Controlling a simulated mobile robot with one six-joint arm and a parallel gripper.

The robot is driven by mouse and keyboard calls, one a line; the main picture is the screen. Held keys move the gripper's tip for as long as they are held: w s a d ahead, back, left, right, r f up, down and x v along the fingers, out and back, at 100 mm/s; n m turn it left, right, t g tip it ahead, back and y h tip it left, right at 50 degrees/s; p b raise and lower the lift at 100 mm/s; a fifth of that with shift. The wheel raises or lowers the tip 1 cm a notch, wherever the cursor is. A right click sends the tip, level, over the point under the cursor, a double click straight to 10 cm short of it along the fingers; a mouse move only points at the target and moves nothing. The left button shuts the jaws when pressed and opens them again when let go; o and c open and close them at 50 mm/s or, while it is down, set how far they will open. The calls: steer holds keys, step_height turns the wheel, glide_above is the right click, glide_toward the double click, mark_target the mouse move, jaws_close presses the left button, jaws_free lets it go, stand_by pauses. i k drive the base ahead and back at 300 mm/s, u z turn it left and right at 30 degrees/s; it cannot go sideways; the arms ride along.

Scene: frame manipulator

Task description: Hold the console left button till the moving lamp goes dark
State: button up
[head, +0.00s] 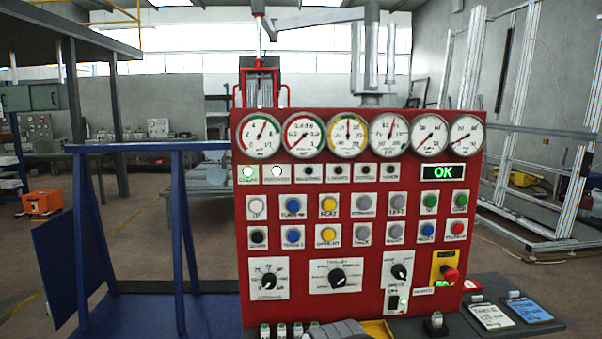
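The red console (345,245) faces me in the middle of the head view. Its left button (397,201) is a grey round button in the upper button row, on a small plate that seems to read LEFT. Nothing covers or touches it. In the lamp row above, the far-left lamp (248,171) glows green and the lamp beside it (276,171) glows white. The several lamps to their right look dark. The lamp labels are too small to read surely, so I cannot tell which is the moving lamp. My gripper is not in view.
Round gauges (346,134) line the console top. A green OK display (443,172) is lit at right. A red stop knob (450,274) and rotary knobs (338,277) are below. A blue frame (178,220) stands left. A grey rounded shape (340,331) shows at the bottom edge.

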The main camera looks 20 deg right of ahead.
mark_target(398, 202)
steer(key=k, duration=1.3)
steer(key=z, duration=0.3)
steer(key=i, duration=0.35)
steer(key=z, duration=0.8)
steer(key=i, duration=1.45)
steer(key=z, duration=0.4)
